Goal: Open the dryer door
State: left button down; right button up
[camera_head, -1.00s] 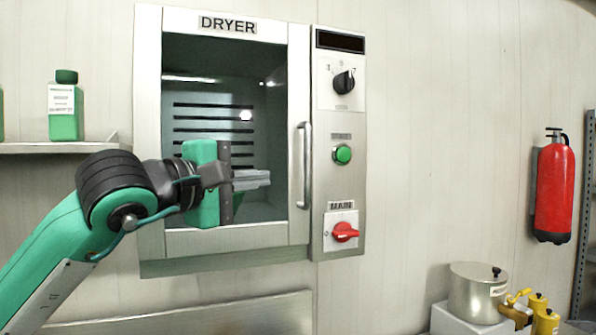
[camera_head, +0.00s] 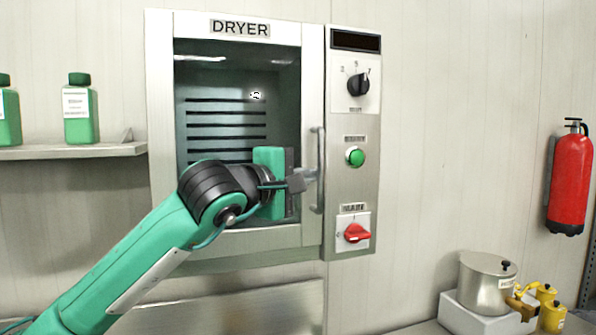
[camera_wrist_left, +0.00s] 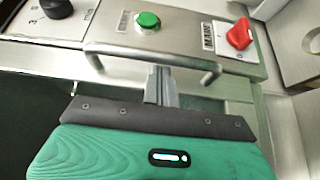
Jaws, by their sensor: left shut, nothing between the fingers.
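The dryer (camera_head: 312,60) is on the wall, and its glass-fronted door (camera_head: 230,85) looks shut. The door's vertical bar handle (camera_head: 319,150) is on the door's right side. My left gripper (camera_head: 310,174) is shut and empty, with its fingertips at the handle's lower half. In the left wrist view the fingers (camera_wrist_left: 160,88) point at the handle bar (camera_wrist_left: 150,58) and overlap its edge. I cannot tell whether they touch it. My right gripper is in neither view.
Right of the door are a black knob (camera_head: 358,84), a green button (camera_head: 355,157) and a red switch (camera_head: 356,233). A shelf with green bottles (camera_head: 80,112) is at left. A pot (camera_head: 487,283) and a fire extinguisher (camera_head: 570,180) are at right.

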pick_arm(q)
jog(key=shift+s, duration=0.1)
jog(key=s+a+m+g+h+b, duration=0.25)
jog(key=s+m+g+b, duration=0.35)
jog(key=s, duration=0.4)
jog(key=s+a+m+g+h+b, duration=0.2)
jog(key=s+m+g+h+b, duration=0.15)
jog(key=s+g, duration=0.5)
jog(key=s+a+m+g+y+b, duration=0.2)
jog(key=s+a+m+g, duration=0.2)
jog(key=a, duration=0.5)
jog(key=s+a+m+g+y+b, duration=0.2)
jog(key=s+a+m+g, duration=0.3)
jog(key=s+a+g, duration=0.3)
jog(key=shift+s+a+y, duration=0.35)
jog(key=shift+a+y, duration=0.45)
jog(key=shift+m, duration=0.25)
